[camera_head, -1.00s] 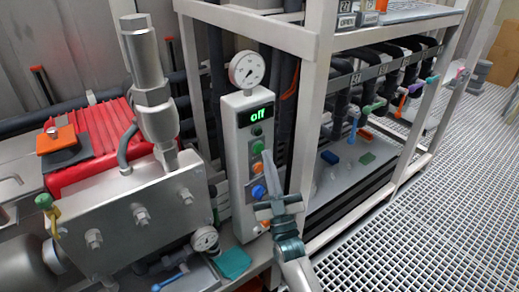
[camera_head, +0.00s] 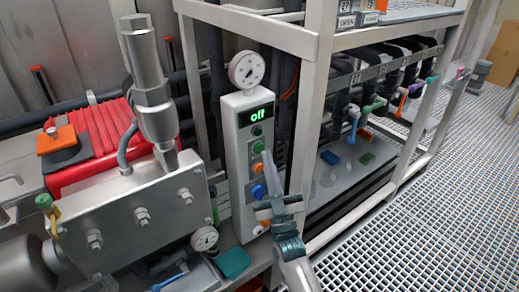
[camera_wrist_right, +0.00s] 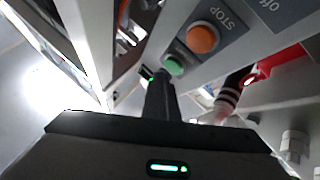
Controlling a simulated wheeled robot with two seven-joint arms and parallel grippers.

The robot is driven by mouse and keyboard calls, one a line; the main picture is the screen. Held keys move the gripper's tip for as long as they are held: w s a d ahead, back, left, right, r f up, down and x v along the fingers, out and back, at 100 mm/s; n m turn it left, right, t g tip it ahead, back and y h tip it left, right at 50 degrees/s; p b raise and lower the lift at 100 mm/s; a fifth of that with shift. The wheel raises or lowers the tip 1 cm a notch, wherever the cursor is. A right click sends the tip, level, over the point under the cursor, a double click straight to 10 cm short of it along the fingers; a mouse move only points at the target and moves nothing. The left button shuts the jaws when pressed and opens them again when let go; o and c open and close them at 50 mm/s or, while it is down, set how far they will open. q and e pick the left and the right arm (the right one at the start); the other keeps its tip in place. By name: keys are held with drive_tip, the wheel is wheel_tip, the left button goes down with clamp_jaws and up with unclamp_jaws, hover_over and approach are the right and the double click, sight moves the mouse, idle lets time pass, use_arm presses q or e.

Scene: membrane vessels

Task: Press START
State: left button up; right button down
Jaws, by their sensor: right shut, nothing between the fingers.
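The white control box (camera_head: 236,150) stands upright and its green display (camera_head: 255,116) reads "off". Below the display are two green buttons, the lower one (camera_head: 257,148) above an orange button (camera_head: 258,167), and a blue knob (camera_head: 259,192). My right gripper (camera_head: 267,156) is shut and empty, its fingertips pointing up in front of the box's face. In the right wrist view the fingertips (camera_wrist_right: 154,76) are close beside a green button (camera_wrist_right: 174,65); I cannot tell whether they touch. An orange button (camera_wrist_right: 203,38) there is labelled STOP. No START label is legible. My left gripper is not in view.
A pressure gauge (camera_head: 246,69) sits on top of the box. A metal pump block (camera_head: 130,215) and a red ribbed housing (camera_head: 95,145) stand to the left. A rack frame post (camera_head: 315,100) is close on the right. Open grating floor (camera_head: 430,210) lies beyond.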

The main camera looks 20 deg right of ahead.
drive_tip(key=shift+w, duration=0.1)
idle(0.3)
drive_tip(key=shift+w+a, duration=0.15)
drive_tip(key=shift+w, duration=0.15)
drive_tip(key=shift+w+a, duration=0.15)
drive_tip(key=shift+w, duration=0.25)
idle(0.9)
drive_tip(key=shift+s, duration=0.2)
drive_tip(key=shift+s+d, duration=0.3)
drive_tip(key=shift+s, duration=0.3)
drive_tip(key=shift+p, duration=0.3)
